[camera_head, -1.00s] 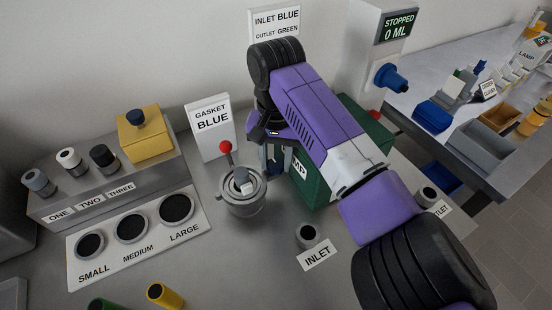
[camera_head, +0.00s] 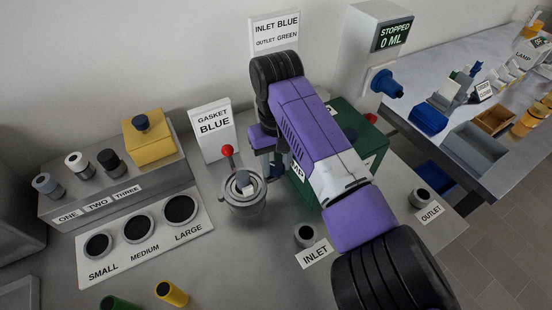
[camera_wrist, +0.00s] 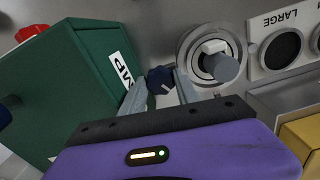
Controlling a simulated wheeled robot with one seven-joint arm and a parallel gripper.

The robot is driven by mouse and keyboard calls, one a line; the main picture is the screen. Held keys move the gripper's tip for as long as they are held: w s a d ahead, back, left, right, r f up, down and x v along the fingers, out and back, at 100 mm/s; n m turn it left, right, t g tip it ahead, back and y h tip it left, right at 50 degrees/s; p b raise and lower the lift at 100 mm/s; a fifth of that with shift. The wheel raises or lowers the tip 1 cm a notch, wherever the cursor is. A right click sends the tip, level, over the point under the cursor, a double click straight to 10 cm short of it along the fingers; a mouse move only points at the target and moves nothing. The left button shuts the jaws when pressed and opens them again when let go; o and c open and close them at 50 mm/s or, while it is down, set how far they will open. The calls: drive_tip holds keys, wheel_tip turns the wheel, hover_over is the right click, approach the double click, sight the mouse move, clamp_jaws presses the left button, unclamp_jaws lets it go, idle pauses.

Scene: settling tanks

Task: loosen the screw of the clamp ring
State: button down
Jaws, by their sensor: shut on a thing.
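The clamp ring (camera_wrist: 188,65) sits around the top of a grey round housing (camera_head: 243,207) on the bench. It also shows in the head view (camera_head: 230,194). A dark blue screw knob (camera_wrist: 160,78) with a pale mark stands at the ring's side, facing the green pump. My gripper (camera_wrist: 160,88) has its two grey fingers on either side of this knob and is shut on it. In the head view my gripper (camera_head: 270,166) is right of the housing, and the knob is mostly hidden by my fingers.
A red-balled lever (camera_head: 228,151) rises behind the housing. The green pump (camera_head: 360,140) is close on the right of my gripper. The inlet pipe (camera_head: 305,236) stands in front. The gasket sign (camera_head: 213,130) is behind. The gauge plate (camera_head: 145,240) lies to the left.

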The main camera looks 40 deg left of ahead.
sight(276, 166)
drive_tip(key=n+p, duration=0.1)
drive_tip(key=n, duration=0.4)
drive_tip(key=shift+r+n, duration=0.1)
drive_tip(key=shift+n, duration=0.3)
drive_tip(key=n, duration=0.5)
drive_tip(key=shift+w+n, duration=0.1)
drive_tip(key=shift+n, duration=0.3)
drive_tip(key=c, duration=1.2)
unclamp_jaws()
wheel_tip(276, 166, up, 8)
drive_tip(key=shift+f+b, duration=0.1)
drive_tip(key=shift+b, duration=0.35)
